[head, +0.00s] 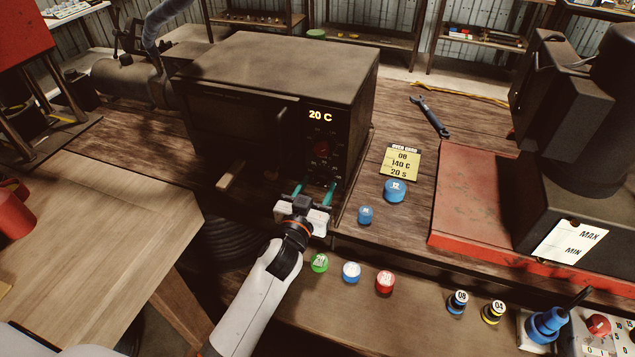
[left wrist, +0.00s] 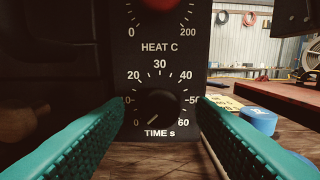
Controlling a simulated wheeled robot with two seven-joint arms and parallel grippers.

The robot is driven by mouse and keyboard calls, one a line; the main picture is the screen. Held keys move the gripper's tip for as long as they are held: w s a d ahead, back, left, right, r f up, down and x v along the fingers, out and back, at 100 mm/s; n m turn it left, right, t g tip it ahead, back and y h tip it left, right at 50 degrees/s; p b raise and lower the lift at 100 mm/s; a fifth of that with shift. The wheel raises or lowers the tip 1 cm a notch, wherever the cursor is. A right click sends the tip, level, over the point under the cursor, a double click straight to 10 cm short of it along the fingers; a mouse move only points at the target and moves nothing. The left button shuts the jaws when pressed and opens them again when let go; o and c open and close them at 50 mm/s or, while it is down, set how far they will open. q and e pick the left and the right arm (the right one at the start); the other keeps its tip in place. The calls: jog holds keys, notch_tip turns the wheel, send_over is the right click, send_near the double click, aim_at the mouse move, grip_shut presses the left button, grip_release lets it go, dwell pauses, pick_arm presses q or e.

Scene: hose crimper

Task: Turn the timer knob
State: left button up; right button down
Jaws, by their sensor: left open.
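The timer knob (left wrist: 157,108) is a black dial on the oven's front panel, with a scale from 0 to 60 marked TIME s. Its pointer looks turned to the lower left, near 0. My left gripper (head: 315,191) is open in front of the panel. In the left wrist view its teal fingers (left wrist: 158,118) stand on either side of the knob, apart from it as far as I can see. The dark oven (head: 275,85) shows 20 C on its display. A red heat knob (head: 322,148) sits above; only its lower edge shows in the wrist view. My right gripper is not in view.
A yellow note (head: 400,163) right of the oven reads 08, 140 C, 20 s. Blue round pieces (head: 395,191) lie near it. A wrench (head: 430,117) lies behind. A red-based machine (head: 480,200) stands at right.

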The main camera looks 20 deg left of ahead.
pick_arm(q)
jog(key=shift+w, duration=0.45)
jog(key=c, duration=0.9)
jog(key=shift+c, duration=0.2)
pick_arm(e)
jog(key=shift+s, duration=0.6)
pick_arm(q)
jog(key=shift+m, duration=0.3)
